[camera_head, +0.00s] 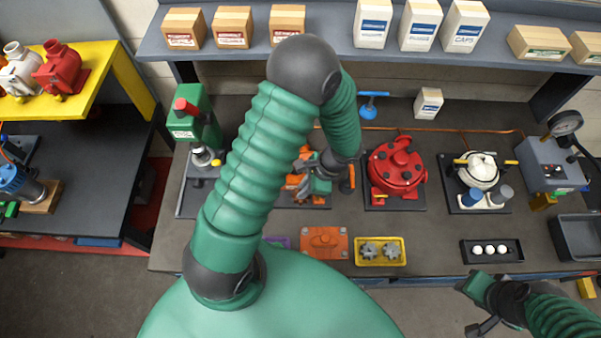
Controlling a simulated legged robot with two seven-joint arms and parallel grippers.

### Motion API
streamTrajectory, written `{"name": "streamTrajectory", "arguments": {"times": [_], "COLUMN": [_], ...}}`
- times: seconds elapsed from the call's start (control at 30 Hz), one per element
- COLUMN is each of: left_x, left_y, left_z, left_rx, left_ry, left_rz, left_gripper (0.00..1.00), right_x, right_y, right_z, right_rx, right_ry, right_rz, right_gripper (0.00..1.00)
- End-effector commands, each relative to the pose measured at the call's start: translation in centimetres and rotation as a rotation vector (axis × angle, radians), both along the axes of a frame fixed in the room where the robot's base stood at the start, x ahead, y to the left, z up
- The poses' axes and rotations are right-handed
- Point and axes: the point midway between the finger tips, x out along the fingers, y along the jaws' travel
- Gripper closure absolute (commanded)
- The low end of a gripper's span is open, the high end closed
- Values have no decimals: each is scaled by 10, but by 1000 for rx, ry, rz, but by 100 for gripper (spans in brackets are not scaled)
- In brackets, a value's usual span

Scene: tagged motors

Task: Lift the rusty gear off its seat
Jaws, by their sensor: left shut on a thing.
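My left arm reaches over the bench to an orange-and-dark unit (294,184) on a dark base plate. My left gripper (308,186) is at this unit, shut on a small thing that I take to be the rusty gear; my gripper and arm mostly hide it. I cannot tell whether the gear is clear of its seat. My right gripper (473,306) is open and empty in front of the bench's front edge, at the lower right. A yellow tray (380,262) near the front edge holds two grey gears (368,250).
A red round motor (397,166) stands right of the unit, then a white-topped one (481,170). A green press (194,118) stands left. An orange plate (323,243) and a black tray with white balls (465,251) lie in front. Boxes line the shelf (340,38).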

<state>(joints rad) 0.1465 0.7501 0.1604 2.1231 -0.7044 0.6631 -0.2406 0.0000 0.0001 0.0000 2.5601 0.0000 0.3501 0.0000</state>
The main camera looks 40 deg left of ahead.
Motion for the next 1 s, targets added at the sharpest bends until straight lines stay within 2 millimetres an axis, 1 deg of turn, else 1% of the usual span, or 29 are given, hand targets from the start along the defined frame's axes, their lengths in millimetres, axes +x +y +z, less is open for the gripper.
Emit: {"name": "streamTrajectory", "arguments": {"times": [0.03, 0.1, 0.23, 0.3, 0.53, 1.0], "left_x": [-6, -14, -24, -26, -27, -27], "left_y": [-8, -18, -29, -31, -33, -33], "left_z": [-3, -1, 3, 9, 37, 34], "left_rx": [0, 1, 0, 1, 1, 0], "left_ry": [-2, -2, 0, -1, -1, 0], "left_rz": [-5, -3, -1, 0, 0, 0], "left_gripper": [100, 100, 100, 100, 100, 100], "right_x": [0, 0, 0, 0, 0, 0], "right_y": [0, 0, 0, 0, 0, 0], "right_z": [-9, -12, -15, -11, 16, 14], "right_rx": [0, 0, 0, 0, 0, 0], "right_ry": [0, 0, 0, 0, -1, 0], "right_rz": [0, 0, 0, 0, 0, 0], "right_gripper": [64, 64, 64, 64, 64, 64]}}
